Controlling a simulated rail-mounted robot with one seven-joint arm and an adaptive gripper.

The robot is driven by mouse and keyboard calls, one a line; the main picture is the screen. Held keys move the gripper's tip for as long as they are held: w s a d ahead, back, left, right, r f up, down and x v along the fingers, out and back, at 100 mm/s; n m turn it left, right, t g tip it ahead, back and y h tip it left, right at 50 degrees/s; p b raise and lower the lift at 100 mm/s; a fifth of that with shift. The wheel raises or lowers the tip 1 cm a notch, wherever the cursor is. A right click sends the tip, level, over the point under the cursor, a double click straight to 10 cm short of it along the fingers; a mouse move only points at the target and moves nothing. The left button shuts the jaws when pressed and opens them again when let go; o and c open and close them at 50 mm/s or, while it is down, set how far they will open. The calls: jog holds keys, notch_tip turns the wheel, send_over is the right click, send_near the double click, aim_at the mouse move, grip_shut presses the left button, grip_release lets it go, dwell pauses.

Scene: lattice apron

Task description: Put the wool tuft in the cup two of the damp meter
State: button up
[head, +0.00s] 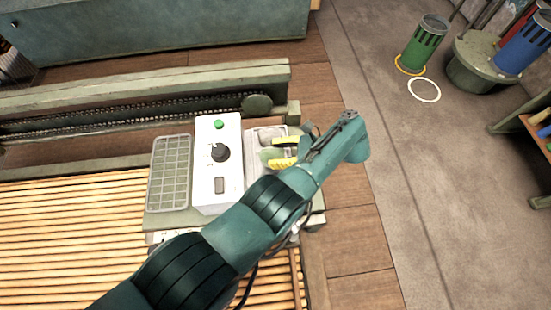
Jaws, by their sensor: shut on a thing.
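The damp meter (217,182) is a white box with a green button, a black knob and a small dark window. A pale grey holder (262,134) with hollows is at its right; I cannot read which cup is which. My gripper (276,151) has yellow fingers, reaches in from the right and is over this holder. It is shut on a small dull green tuft (268,156), which looks like the wool tuft. The tuft is partly hidden by the fingers. I cannot tell whether it touches the holder.
A grey grid tray (170,173) is left of the meter. A slatted bed (70,235) and a chain rail (130,105) are close by. A green canister (424,42), a blue canister (523,45) and a white ring (424,90) are at the upper right. Open floor is on the right.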

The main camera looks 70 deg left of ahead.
aim_at(276, 158)
notch_tip(276, 158, down, 3)
jog(key=shift+w+f+b, duration=0.1)
jog(key=shift+f+b, duration=0.05)
jog(key=shift+b, duration=1.1)
jog(key=o, duration=0.9)
jog(key=shift+c, duration=0.2)
jog(key=shift+b+v, duration=1)
jog(key=shift+b, duration=0.05)
jog(key=shift+w+d+b, duration=0.1)
jog(key=shift+w+b, duration=0.3)
jog(key=shift+b, duration=0.5)
jog(key=shift+w+d+b, duration=0.15)
jog(key=shift+w+b, duration=0.1)
jog(key=shift+b, duration=0.25)
jog(key=shift+w+d+r, duration=0.1)
jog(key=shift+d+r, duration=0.05)
jog(key=shift+r, duration=0.5)
